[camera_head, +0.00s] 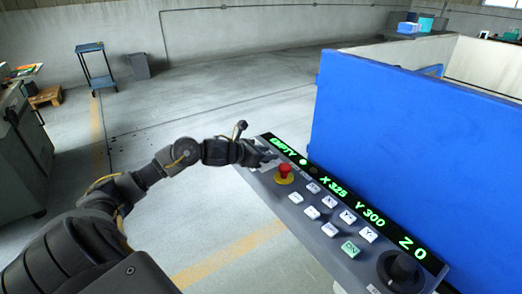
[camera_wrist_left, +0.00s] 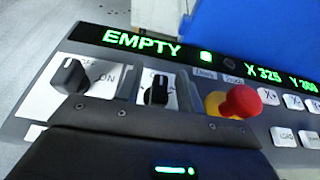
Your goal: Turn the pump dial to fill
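The control panel (camera_head: 330,215) is a long grey console with a green-lit display strip (camera_wrist_left: 142,43) reading EMPTY, X 325, Y 300, Z 0. In the left wrist view, two black dials sit on white plates below EMPTY. The left dial (camera_wrist_left: 72,76) has an ON mark. The other dial (camera_wrist_left: 158,90) has a partly covered label, so I cannot tell which is the pump dial. My left gripper (camera_head: 258,157) is at the panel's far left end, over the dials. My right gripper is out of view.
A red stop button (camera_head: 285,170) on a yellow base stands just right of the dials, with several white keys (camera_head: 311,212) beyond it. A large black knob (camera_head: 402,266) is at the near end. A tall blue panel (camera_head: 400,150) rises behind the console.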

